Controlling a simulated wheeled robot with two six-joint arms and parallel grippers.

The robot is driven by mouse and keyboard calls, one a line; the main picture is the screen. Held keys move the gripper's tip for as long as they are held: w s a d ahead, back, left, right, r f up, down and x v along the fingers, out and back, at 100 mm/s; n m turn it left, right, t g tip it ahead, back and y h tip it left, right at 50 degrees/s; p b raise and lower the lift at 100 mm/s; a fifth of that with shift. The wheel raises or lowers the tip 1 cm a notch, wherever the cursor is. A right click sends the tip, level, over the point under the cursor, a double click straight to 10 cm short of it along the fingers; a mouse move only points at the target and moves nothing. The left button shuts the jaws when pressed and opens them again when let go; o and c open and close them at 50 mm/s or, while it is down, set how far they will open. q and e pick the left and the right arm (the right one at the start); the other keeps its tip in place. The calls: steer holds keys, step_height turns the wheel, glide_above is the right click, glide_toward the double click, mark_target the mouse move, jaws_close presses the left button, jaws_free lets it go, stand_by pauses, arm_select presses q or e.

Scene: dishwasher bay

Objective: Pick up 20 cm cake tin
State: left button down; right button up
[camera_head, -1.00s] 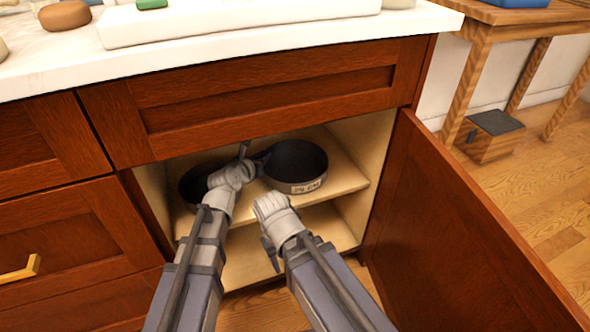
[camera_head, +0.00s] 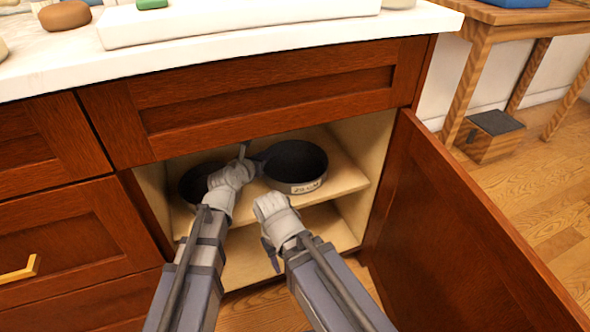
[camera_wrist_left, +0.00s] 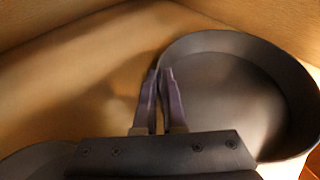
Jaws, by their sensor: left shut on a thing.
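A dark round tin (camera_head: 296,165) with a pale label on its front stands on the upper cabinet shelf; the label's writing is too small to read surely. It fills the right of the left wrist view (camera_wrist_left: 235,90). My left gripper (camera_head: 251,158) reaches into the cabinet at the tin's left side. In the left wrist view its two fingers (camera_wrist_left: 162,73) are close together on the tin's near-left rim. The tin looks level and at shelf height.
A second dark round pan (camera_head: 196,182) is left of the tin, partly hidden by my left wrist. The shelf (camera_head: 345,178) has some bare room at right. The cabinet door (camera_head: 455,215) stands open at right. The drawer front (camera_head: 265,100) and counter are above.

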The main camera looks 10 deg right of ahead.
arm_select(q)
steer(key=shift+r, duration=0.15)
stand_by(0.4)
step_height(320, 180, up, 10)
steer(key=p, duration=1)
